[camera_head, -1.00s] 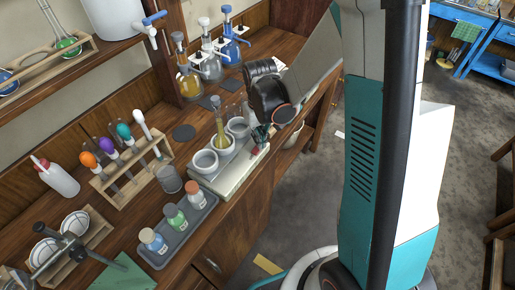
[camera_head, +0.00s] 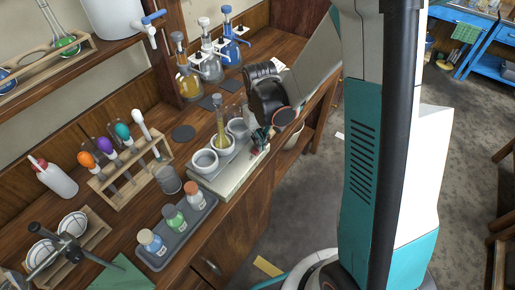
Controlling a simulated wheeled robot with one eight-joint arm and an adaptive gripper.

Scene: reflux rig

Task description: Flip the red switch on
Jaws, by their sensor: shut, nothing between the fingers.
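The reflux rig's pale base unit (camera_head: 232,178) stands near the bench's front edge, with round heating wells on top. A flask of yellow liquid (camera_head: 222,139) stands in one well. A small patch of red, which may be the red switch (camera_head: 254,150), shows at the right end of the unit's front face. My gripper (camera_head: 259,142) is right at that end, its dark fingers shut and empty, partly covering the red part. I cannot tell whether they touch the switch or which way it is set.
A grey tray with capped bottles (camera_head: 178,231) lies left of the unit, with a glass beaker (camera_head: 168,180) behind it. A wooden pipette rack (camera_head: 130,172) stands further left. Dispenser bottles (camera_head: 210,55) stand at the back. Open floor lies in front of the bench.

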